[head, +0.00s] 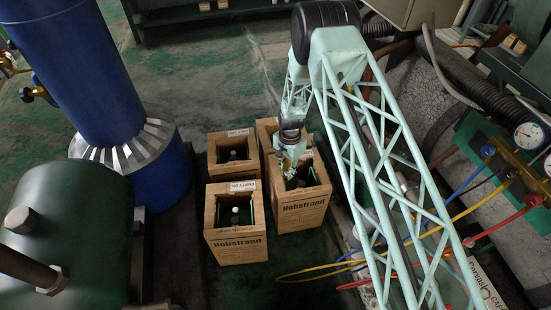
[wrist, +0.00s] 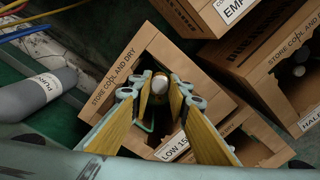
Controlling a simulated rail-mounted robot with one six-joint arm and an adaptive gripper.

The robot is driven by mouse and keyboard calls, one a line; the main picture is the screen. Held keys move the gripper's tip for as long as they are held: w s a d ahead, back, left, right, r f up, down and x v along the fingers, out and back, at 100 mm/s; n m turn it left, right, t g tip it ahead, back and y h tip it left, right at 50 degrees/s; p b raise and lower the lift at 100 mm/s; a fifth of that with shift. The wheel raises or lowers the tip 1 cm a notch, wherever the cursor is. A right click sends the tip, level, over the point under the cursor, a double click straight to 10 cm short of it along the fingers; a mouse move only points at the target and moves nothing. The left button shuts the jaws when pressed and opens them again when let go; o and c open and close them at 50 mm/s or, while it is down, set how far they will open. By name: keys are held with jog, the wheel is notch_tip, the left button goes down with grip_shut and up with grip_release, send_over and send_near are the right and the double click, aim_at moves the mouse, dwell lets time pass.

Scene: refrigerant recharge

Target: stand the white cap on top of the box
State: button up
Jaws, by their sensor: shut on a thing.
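My gripper (wrist: 160,92) points down into an open cardboard box (wrist: 190,52), with its two yellow-padded fingers closed around a white cap (wrist: 159,84). The cap is at the fingertips, over the dark inside of the box; whether it touches anything below is hidden. The box has "STORE COOL AND DRY" on its rim and a label that reads "LOW" in the wrist view. In the head view my gripper (head: 290,165) is at the right-hand Hobstrand box (head: 302,214), and hides much of its opening.
Other boxes stand close by: front left (head: 236,246), back left (head: 217,172) and behind. Pale tops show inside two of them. Hoses and a gauge panel (head: 500,170) are at the right.

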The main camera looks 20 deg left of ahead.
jog(key=shift+s+r+m, duration=0.3)
jog(key=shift+s+m, duration=0.05)
jog(key=shift+m, duration=0.05)
jog(key=shift+a, duration=0.1)
jog(key=shift+w+a+f+b, duration=0.25)
jog(key=shift+w+a+b, duration=0.25)
jog(key=shift+w+a, duration=1.35)
jog(key=shift+w+a+f+b, duration=0.35)
jog(key=shift+w+a, duration=0.85)
jog(key=shift+w, duration=1.3)
jog(key=shift+w+a+f+b, duration=0.15)
jog(key=shift+w+a+b, duration=0.45)
jog(key=shift+w+a, duration=1.25)
jog(key=shift+w+d, duration=0.35)
jog(key=shift+f+b, duration=0.5)
jog(key=shift+f, duration=1.25)
jog(key=shift+f, duration=0.15)
jog(key=o, duration=0.8)
